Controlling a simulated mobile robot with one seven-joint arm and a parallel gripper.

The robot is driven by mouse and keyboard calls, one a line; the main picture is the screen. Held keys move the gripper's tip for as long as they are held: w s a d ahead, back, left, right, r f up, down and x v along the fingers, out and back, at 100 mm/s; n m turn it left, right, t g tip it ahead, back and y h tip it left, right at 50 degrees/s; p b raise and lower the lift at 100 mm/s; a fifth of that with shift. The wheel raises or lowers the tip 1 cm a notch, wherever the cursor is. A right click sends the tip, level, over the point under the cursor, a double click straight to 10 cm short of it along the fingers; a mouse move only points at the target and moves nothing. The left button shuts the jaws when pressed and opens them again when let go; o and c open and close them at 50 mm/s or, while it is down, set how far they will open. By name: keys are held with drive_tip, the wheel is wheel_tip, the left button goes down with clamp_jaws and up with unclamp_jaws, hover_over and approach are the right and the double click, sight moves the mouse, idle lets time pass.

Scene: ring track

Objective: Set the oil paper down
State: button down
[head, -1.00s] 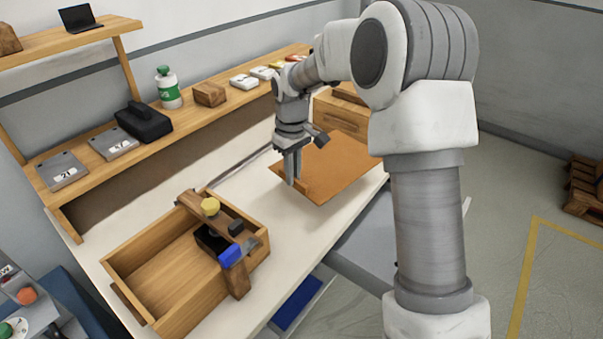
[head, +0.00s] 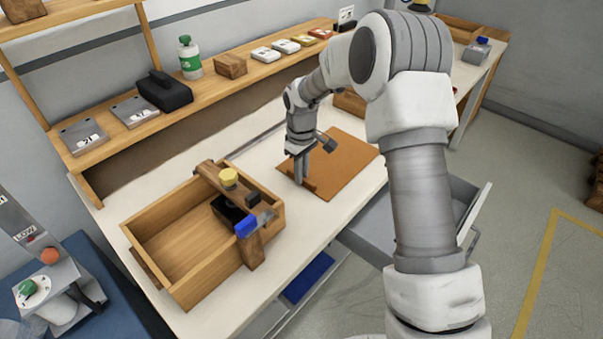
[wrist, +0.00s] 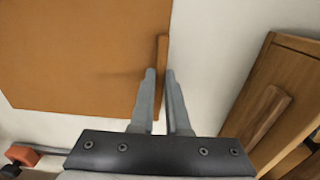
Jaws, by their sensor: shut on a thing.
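The oil paper appears as a flat orange-brown sheet (head: 343,165) over the white bench top, to the right of the wooden crate. It fills the upper left of the wrist view (wrist: 80,50). A narrow raised wooden-looking strip (wrist: 162,60) runs along its edge. My gripper (head: 302,181) points down at the sheet's left edge. In the wrist view its two fingers (wrist: 163,75) are closed on either side of this strip. The sheet looks level and at or very near the bench surface; I cannot tell whether it touches all along.
The open wooden crate (head: 140,245), with a clamp-like tool (head: 238,200) across its right end, stands close left of my gripper. A shelf behind holds a green-and-white bottle (head: 189,58) and a black case (head: 163,92). A grey drawer (head: 405,223) stands open at the bench front.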

drive_tip(key=shift+f, duration=0.1)
drive_tip(key=c, duration=0.9)
unclamp_jaws()
